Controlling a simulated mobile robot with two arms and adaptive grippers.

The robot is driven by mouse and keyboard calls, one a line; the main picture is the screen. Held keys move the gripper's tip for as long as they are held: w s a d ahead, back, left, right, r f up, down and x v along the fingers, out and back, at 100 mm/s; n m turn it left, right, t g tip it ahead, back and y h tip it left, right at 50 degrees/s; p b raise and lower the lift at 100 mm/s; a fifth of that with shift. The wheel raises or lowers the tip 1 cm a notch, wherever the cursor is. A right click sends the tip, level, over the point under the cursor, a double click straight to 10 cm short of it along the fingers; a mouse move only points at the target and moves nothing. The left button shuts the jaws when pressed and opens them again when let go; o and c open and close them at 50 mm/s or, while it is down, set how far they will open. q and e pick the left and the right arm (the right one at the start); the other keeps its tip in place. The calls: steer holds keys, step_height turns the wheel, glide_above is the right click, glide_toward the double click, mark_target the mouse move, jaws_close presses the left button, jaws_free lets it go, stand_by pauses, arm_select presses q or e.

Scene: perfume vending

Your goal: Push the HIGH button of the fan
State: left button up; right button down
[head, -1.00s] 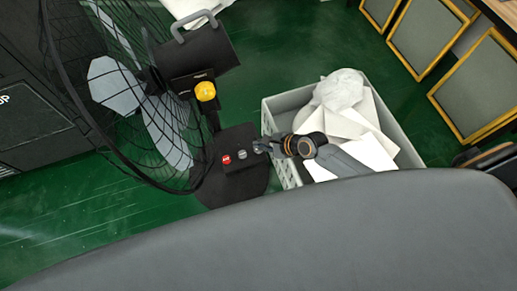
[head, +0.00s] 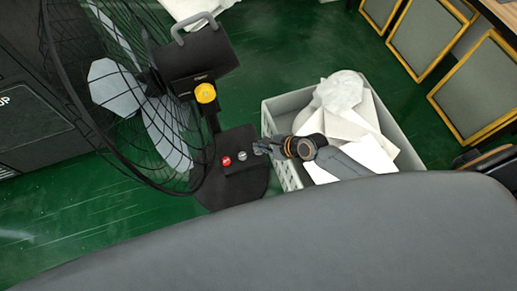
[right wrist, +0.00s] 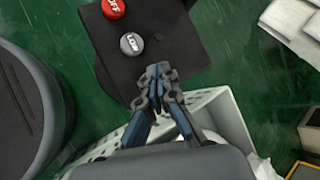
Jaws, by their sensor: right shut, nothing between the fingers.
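The black fan (head: 165,100) with a wire cage stands at the left in the head view. Its black control box (head: 240,166) on the base carries a red OFF button (head: 226,161) and a grey button (head: 242,156). In the right wrist view the red OFF button (right wrist: 113,8) and the grey button, which seems to read LOW (right wrist: 131,43), are plain. No HIGH label is visible; my fingers cover that end of the box. My right gripper (right wrist: 158,72) is shut and empty, its tips over the box edge beyond the grey button; contact cannot be told. My left gripper is out of view.
A grey crate (head: 283,101) with white sheets and a bag stands right of the fan base, under my right arm. A yellow knob (head: 205,92) sits on the fan's pole. Yellow-framed panels (head: 428,38) stand at the upper right. Green floor lies between.

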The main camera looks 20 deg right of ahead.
steer(key=shift+f, duration=0.15)
steer(key=shift+f, duration=0.25)
steer(key=shift+f+b, duration=0.45)
steer(key=shift+f, duration=0.05)
stand_by(0.8)
steer(key=shift+r, duration=0.15)
steer(key=shift+r+p, duration=0.75)
steer(key=shift+p, duration=0.3)
steer(key=shift+r, duration=0.1)
step_height(320, 180, up, 5)
steer(key=p, duration=0.5)
steer(key=shift+p, duration=0.35)
